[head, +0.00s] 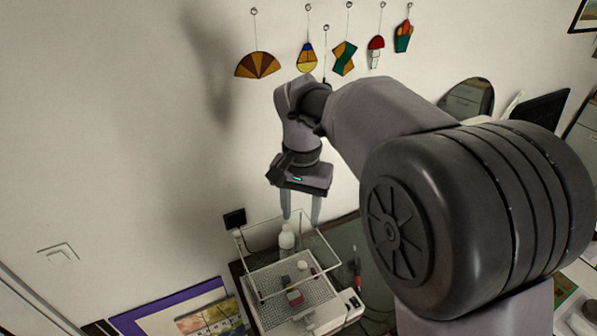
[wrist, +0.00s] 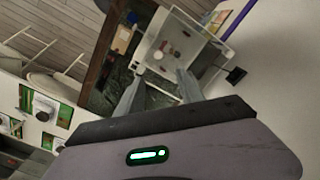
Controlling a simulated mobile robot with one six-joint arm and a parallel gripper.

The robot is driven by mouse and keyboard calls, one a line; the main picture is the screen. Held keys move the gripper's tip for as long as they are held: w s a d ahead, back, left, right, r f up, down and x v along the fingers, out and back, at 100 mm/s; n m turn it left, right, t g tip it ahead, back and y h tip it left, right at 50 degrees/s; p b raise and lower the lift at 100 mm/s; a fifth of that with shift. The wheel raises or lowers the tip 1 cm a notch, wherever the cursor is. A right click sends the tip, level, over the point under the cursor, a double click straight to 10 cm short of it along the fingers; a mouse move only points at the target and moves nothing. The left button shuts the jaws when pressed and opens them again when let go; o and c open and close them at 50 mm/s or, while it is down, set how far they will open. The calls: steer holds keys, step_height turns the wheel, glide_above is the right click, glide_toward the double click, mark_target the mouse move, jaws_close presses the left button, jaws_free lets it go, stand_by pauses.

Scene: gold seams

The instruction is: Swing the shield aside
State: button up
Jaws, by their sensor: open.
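The shield (head: 330,245) looks like a clear, box-like guard with thin white edges. It stands over the white machine (head: 338,314) with a perforated grid top, low in the middle of the head view. In the wrist view the shield's pale edge (wrist: 203,30) shows beyond my fingers, around the white machine (wrist: 149,37). My gripper (head: 300,220) points down above the shield's back part. Its fingers are apart with nothing between them, as the wrist view also shows (wrist: 161,73). I cannot tell whether the fingertips are clear of the shield's upper edge.
A white bottle (head: 287,239) stands behind the grid. A small reddish block (head: 295,297) lies on the grid. Glass ornaments (head: 257,65) hang on the wall behind my arm. A calendar (head: 208,321) is at the lower left. Stools (wrist: 48,88) stand away from the bench.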

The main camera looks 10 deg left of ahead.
mark_target(302, 264)
steer(key=f+b, duration=0.1)
steer(key=f, duration=1)
steer(key=f+b, duration=0.1)
steer(key=f, duration=0.4)
steer(key=shift+d+f+b, duration=0.2)
steer(key=shift+d+b, duration=0.15)
steer(key=shift+a+f, duration=0.1)
steer(key=shift+f, duration=0.6)
jaws_close()
steer(key=shift+r, duration=0.1)
